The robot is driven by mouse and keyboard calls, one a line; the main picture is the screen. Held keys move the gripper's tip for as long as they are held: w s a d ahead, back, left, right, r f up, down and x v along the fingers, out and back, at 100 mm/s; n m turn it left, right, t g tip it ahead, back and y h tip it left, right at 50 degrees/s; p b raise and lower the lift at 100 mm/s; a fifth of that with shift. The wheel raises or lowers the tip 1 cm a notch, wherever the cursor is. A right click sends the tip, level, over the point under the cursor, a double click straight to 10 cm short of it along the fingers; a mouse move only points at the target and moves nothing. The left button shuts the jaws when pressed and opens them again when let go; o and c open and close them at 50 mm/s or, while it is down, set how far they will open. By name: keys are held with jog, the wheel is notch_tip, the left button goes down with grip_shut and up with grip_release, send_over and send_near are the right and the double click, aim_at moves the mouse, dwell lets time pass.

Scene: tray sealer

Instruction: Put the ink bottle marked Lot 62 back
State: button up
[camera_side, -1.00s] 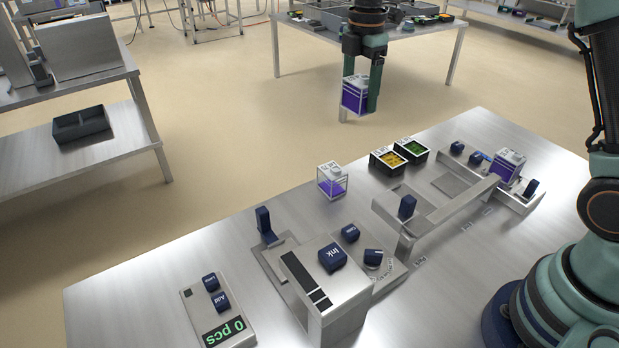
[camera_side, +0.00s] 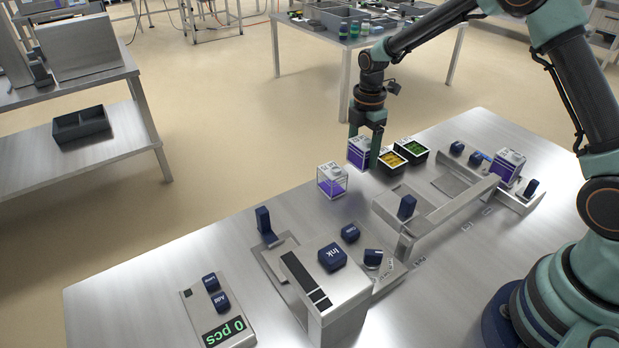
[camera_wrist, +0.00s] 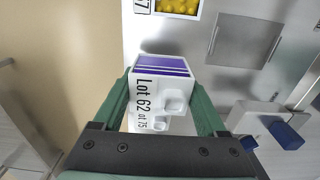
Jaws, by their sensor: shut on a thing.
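The ink bottle marked Lot 62 (camera_wrist: 160,88) is a white-topped cube with purple ink. Its label reads "Lot 62 at 75" in the wrist view. My gripper (camera_wrist: 163,100) is shut on it, with a green finger on either side. In the side view the bottle (camera_side: 357,152) is upright at the table's back edge, between a part-filled bottle and the bins; my gripper (camera_side: 366,160) partly hides it. I cannot tell whether its base touches the table.
A clear bottle with little purple ink (camera_side: 331,181) stands just left. Bins of yellow (camera_side: 391,160) and green (camera_side: 411,150) pieces stand right. Another purple bottle (camera_side: 508,166) sits at the far right by a metal rail (camera_side: 450,217). The printer (camera_side: 325,290) is in front.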

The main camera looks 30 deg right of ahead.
aim_at(360, 166)
jog(key=shift+f, duration=2.25)
jog(key=shift+f, duration=0.1)
jog(key=o, duration=1.5)
